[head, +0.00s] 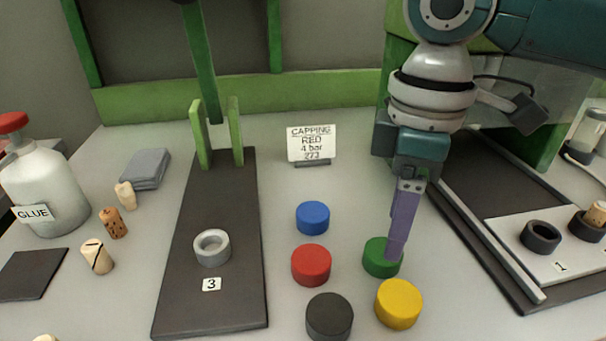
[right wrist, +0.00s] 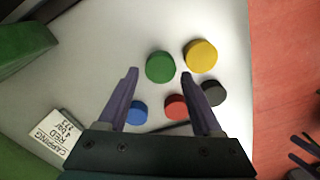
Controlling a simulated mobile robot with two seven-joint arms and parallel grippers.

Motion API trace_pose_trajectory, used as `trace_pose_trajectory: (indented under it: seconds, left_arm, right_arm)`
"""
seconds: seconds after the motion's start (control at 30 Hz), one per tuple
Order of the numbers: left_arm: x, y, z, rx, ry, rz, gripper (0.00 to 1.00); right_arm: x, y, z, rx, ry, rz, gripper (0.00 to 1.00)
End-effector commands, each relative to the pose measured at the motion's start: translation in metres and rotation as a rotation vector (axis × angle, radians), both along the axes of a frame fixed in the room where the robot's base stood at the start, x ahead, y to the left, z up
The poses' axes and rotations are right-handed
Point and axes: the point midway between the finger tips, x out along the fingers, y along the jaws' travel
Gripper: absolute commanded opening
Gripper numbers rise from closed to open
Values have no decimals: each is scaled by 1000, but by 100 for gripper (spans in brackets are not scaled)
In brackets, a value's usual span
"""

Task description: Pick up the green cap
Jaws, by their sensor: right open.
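The green cap (head: 378,259) is a short round disc on the grey table, right of the red cap. My right gripper (head: 394,254) points down at it, with a purple finger in front of the cap's right side in the head view. In the right wrist view the green cap (right wrist: 160,67) shows between the two spread fingertips of my right gripper (right wrist: 160,73), with nothing held. Whether a finger touches the cap cannot be told. Dark fingers at the lower right edge of the right wrist view seem to be my left gripper (right wrist: 305,153); their opening is unclear.
Close by stand the yellow cap (head: 398,304), red cap (head: 311,265), blue cap (head: 313,218) and black cap (head: 330,317). A dark board (head: 210,306) with a grey ring lies left. A white plate (head: 562,262) with dark rings lies right. A sign (head: 311,144) stands behind.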

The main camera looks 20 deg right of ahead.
Motion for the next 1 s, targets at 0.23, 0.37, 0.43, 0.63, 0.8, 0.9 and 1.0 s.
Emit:
trace_pose_trajectory:
  seconds: [0.23,0.37,0.43,0.63,0.8,0.9,1.0]
  left_arm:
    - [0,0,-10,-1,0,1,100]
    - [0,0,-10,-1,0,1,100]
    - [0,0,-10,0,0,0,100]
    - [0,1,-10,5,0,-4,100]
    - [0,2,-10,9,1,-5,100]
    - [0,3,-10,11,0,-6,100]
    - [0,3,-10,10,1,-6,100]
  right_arm:
    - [3,6,-38,-2,3,0,67]
    - [4,6,-41,-1,0,1,67]
    - [4,6,-41,-1,-1,2,67]
    - [4,6,-41,-1,0,1,55]
    - [4,6,-41,-1,0,1,35]
    - [4,6,-41,-1,0,1,24]
    - [4,6,-41,-1,0,1,13]
